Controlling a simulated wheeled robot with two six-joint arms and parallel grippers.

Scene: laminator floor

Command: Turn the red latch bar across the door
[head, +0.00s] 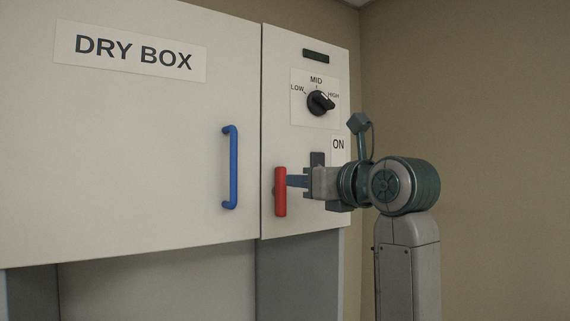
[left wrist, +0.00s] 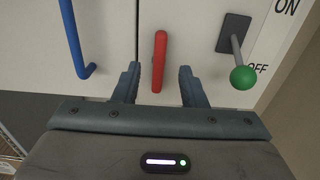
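The red latch bar (head: 280,192) stands upright on the panel just right of the door (head: 130,150); it does not lie across the door. It also shows upright in the left wrist view (left wrist: 160,60). My left gripper (head: 292,182) is at the bar, reaching in from the right. In the left wrist view my left gripper (left wrist: 158,70) is open, with one finger on each side of the bar's lower part and a gap on both sides. Whether the fingertips reach past the bar's front is hard to tell. My right gripper is in neither view.
A blue door handle (head: 231,168) is left of the bar. A black dial (head: 320,102) is above my gripper. A lever with a green knob (left wrist: 243,77) hangs close to the right of my fingers, near the OFF label. The space right of the cabinet is open up to the wall.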

